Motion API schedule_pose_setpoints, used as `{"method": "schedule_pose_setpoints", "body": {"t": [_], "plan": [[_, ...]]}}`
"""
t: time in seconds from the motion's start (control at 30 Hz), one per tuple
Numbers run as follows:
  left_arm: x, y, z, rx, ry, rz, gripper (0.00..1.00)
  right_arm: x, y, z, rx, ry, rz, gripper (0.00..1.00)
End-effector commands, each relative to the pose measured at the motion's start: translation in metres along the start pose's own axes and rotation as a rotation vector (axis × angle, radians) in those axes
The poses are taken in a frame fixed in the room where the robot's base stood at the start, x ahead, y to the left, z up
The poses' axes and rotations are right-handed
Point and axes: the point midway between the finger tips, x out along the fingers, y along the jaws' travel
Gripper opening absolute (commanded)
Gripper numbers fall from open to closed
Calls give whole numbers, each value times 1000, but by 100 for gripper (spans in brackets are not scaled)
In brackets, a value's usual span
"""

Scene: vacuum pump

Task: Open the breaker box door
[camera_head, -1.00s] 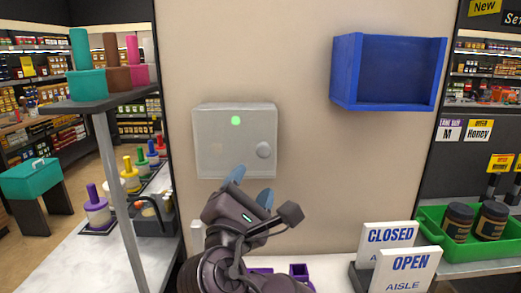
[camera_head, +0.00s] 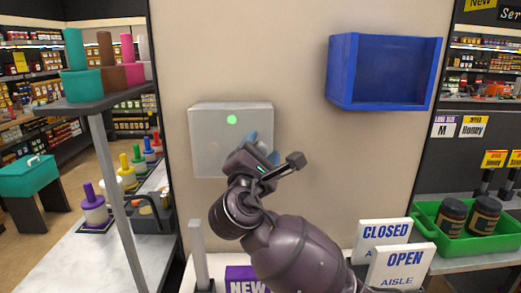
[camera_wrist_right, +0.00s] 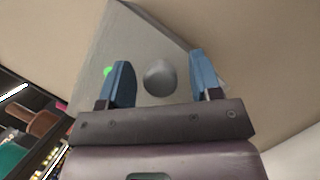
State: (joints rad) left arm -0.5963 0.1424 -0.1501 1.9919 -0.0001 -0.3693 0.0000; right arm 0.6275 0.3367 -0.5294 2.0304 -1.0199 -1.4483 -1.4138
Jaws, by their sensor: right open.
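The breaker box (camera_head: 215,140) is a grey box on the beige wall, its door shut, with a green light (camera_head: 232,119) near the top. Its round grey knob (camera_wrist_right: 160,77) shows in the right wrist view, between the two blue fingers of my right gripper (camera_wrist_right: 162,85). In the head view my right gripper (camera_head: 263,144) is in front of the box's right side and hides the knob. The fingers are apart, with the knob beyond or between them; contact cannot be told. My left gripper is not in view.
A blue open box (camera_head: 342,75) is on the wall at upper right. A shelf (camera_head: 100,105) with coloured containers stands at left. CLOSED (camera_head: 384,232) and OPEN (camera_head: 404,262) signs and a green tray (camera_head: 470,250) with jars are at lower right. The wall between the boxes is clear.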

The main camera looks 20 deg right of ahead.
Motion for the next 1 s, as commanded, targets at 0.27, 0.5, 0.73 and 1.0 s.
{"method": "schedule_pose_setpoints", "body": {"t": [0.27,0.5,0.73,1.0], "plan": [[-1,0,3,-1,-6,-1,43,0,0,0,0,0,0,42],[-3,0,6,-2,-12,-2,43,0,0,0,0,0,0,5],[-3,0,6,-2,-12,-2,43,0,0,-1,-1,0,-1,0],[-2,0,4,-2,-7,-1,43,2,4,-6,-4,-8,-9,0]]}}
